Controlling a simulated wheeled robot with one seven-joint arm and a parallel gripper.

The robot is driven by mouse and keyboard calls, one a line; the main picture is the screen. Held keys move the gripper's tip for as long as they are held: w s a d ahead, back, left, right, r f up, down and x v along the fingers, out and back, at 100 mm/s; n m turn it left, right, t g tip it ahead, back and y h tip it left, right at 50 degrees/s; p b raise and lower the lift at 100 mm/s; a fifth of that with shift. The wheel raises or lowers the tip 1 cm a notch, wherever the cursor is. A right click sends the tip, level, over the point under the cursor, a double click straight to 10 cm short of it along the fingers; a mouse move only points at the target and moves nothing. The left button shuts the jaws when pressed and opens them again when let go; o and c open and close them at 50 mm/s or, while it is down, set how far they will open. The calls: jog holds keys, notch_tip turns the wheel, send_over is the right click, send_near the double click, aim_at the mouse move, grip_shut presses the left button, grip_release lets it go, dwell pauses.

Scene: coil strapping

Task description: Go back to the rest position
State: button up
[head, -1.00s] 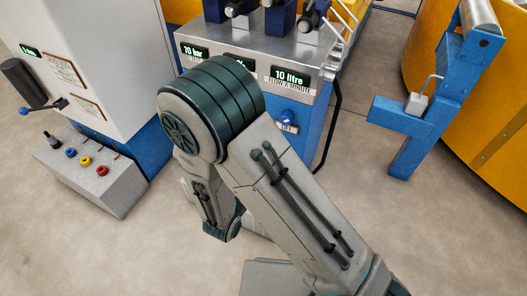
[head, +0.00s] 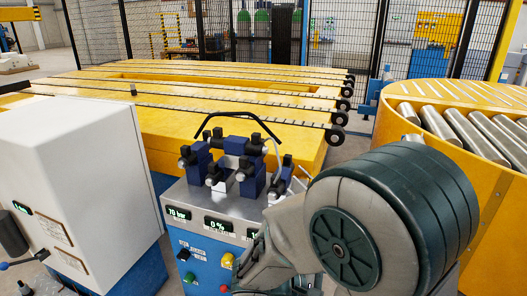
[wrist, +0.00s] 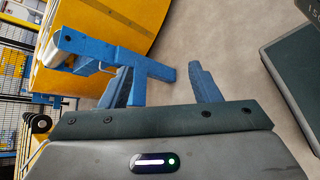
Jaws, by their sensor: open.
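My gripper (wrist: 162,85) shows in the wrist view, with its two blue-grey fingers spread apart and nothing between them. A blue bracket stand (wrist: 150,68) with a roller lies beyond the left finger; I see no contact. In the head view my arm fills the lower right, with its large round joint in front. My gripper is not visible there.
A hydraulic unit (head: 205,200) with dark blue valves stands close to my arm in the head view. A white cabinet (head: 85,150) is at the left. A yellow bed (head: 200,140) with chain lines lies behind, and a yellow roller table (head: 400,100) at the right. Mesh fencing closes the back.

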jog(key=s+r+m+y+p, duration=0.3)
jog(key=r+m+y+p, duration=0.2)
jog(key=r+p, duration=0.3)
jog(key=s+r+m+y+p, duration=0.3)
jog(key=r+m+y+p, duration=0.3)
jog(key=r, duration=1.1)
jog(key=p, duration=0.2)
jog(key=shift+a+r+m+y+p, duration=0.15)
jog(key=shift+r+m+y+p, duration=0.15)
jog(key=shift+y+p, duration=0.1)
jog(key=shift+s+f, duration=0.1)
